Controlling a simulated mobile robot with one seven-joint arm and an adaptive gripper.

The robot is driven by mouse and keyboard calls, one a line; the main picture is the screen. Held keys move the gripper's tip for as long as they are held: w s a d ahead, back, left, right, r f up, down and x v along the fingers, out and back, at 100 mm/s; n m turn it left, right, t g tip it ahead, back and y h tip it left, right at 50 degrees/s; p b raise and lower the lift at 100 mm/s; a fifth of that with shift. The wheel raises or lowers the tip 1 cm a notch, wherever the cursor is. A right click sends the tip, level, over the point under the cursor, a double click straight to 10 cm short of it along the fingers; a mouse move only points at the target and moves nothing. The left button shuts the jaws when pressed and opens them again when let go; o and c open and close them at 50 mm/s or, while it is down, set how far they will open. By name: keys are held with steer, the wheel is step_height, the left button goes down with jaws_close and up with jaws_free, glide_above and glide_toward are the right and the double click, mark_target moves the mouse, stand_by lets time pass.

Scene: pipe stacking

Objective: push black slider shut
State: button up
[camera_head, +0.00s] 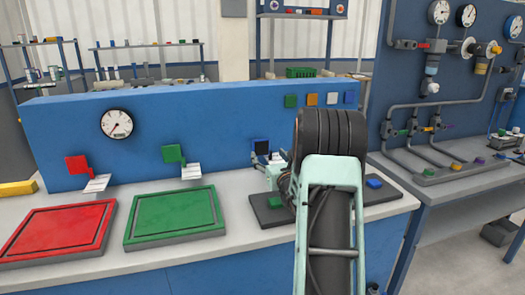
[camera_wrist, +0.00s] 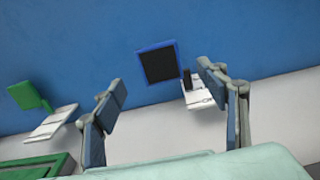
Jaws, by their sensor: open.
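The black slider (camera_wrist: 157,62) appears as a black square with a blue edge on the blue wall panel in the wrist view. It also shows in the head view (camera_head: 261,146), partly beside my gripper. A small upright black piece (camera_wrist: 187,77) stands to its right, above a white plate (camera_wrist: 196,98). My gripper (camera_wrist: 161,85) is open and empty, with its two fingers spread below and to either side of the black square. The right finger is close to the black piece and white plate; I cannot tell whether it touches. In the head view my arm hides part of this area.
A red slider (camera_head: 76,165) and green slider (camera_head: 173,153) with white plates sit left on the panel, behind a red tray (camera_head: 60,226) and green tray (camera_head: 174,217). A dark board (camera_head: 383,195) with colored blocks lies under my arm. A gauge (camera_head: 117,124) is above.

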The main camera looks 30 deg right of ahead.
mark_target(261, 146)
steer(key=x, duration=0.7)
steer(key=shift+a, duration=0.1)
steer(key=shift+s, duration=0.1)
steer(key=shift+c, duration=0.6)
steer(key=c, duration=1.6)
steer(key=b+x, duration=0.1)
steer(key=x, duration=0.2)
steer(key=shift+w+f, duration=0.1)
steer(key=shift+w, duration=0.45)
steer(key=shift+r, duration=0.35)
